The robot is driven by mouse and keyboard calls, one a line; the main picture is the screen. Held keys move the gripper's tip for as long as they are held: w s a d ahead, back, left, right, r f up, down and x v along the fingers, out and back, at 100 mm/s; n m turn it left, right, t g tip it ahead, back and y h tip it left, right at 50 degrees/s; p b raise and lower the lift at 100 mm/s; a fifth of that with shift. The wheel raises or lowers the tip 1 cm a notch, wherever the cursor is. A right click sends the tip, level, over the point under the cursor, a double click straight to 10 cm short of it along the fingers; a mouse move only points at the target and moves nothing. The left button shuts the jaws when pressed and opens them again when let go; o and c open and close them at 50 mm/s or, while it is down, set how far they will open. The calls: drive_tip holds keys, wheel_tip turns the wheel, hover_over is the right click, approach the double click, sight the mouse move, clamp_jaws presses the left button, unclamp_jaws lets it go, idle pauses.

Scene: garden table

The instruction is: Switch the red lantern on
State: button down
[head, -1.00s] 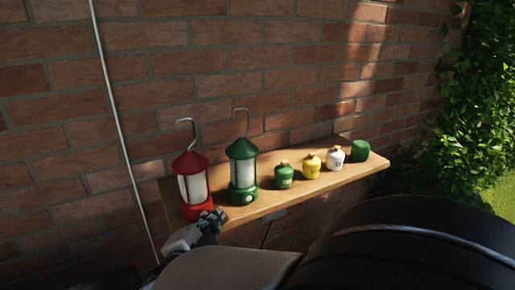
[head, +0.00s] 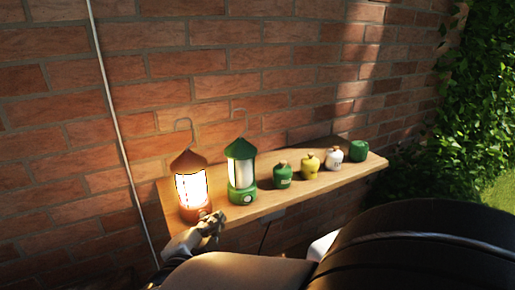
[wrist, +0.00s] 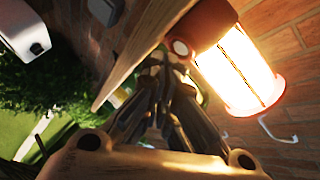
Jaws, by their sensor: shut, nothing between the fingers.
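The red lantern (head: 191,187) stands upright at the left end of the wooden shelf (head: 262,203), its glass glowing bright white-orange. In the wrist view the lit lantern (wrist: 238,70) shows at the upper right, with a round pale knob (wrist: 180,47) on its base. My gripper (head: 212,222) is shut and empty, just in front of the lantern's base. In the wrist view my gripper's fingertips (wrist: 165,62) are close to the knob; I cannot tell whether they touch it. A green lantern (head: 240,171) stands unlit just to the right.
Several small canisters line the shelf to the right: dark green (head: 283,175), yellow (head: 309,166), white (head: 333,154), and another green one (head: 359,151). A brick wall (head: 270,65) is close behind. Ivy (head: 425,130) grows at the right.

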drive_tip(key=shift+s, duration=0.1)
drive_tip(key=s+d, duration=0.3)
drive_tip(key=s, duration=0.1)
drive_tip(key=shift+s+d, duration=0.2)
drive_tip(key=shift+d, duration=0.2)
drive_tip(key=s+d+f+n+g+b, duration=0.3)
drive_tip(key=s+d+f+n+g, duration=0.1)
drive_tip(key=s+d, duration=0.5)
drive_tip(key=s+d+f+n+g+y+b, duration=0.1)
drive_tip(key=s+d+f+n+g+b, duration=0.2)
drive_tip(key=d, duration=1.1)
drive_tip(key=s+f+n+g, duration=0.1)
drive_tip(key=s+n+g, duration=0.2)
drive_tip(key=s+n, duration=0.2)
drive_tip(key=shift+s+d+f+n+g, duration=0.15)
drive_tip(key=shift+s+f+n+g, duration=0.15)
drive_tip(key=shift+s+f+g, duration=0.15)
